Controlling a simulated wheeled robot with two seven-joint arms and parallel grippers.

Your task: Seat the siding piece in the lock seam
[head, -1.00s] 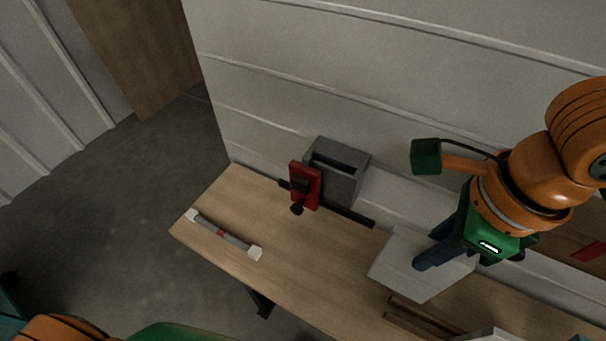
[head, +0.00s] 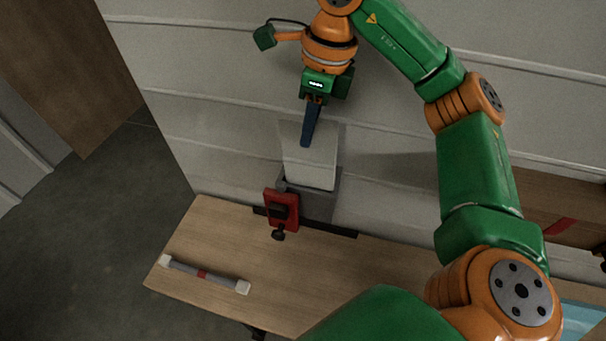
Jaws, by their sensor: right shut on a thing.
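The siding piece (head: 312,163) is a light grey panel, held upright. My right gripper (head: 307,140) is shut on its upper part, with its dark blue fingers pointing down. The lock seam is a grey block (head: 321,203) with a slot in its top, standing on the bench against the wall. The panel's lower edge is at the top of this block. The panel hides the slot, so I cannot tell whether the edge is in it or just above it. My left gripper is not in view.
A red clamp (head: 281,211) with a black knob stands in front of the block, on a dark rail (head: 340,231). A grey bar with white ends (head: 204,274) lies at the bench's left. The wooden bench top (head: 290,270) is clear between them.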

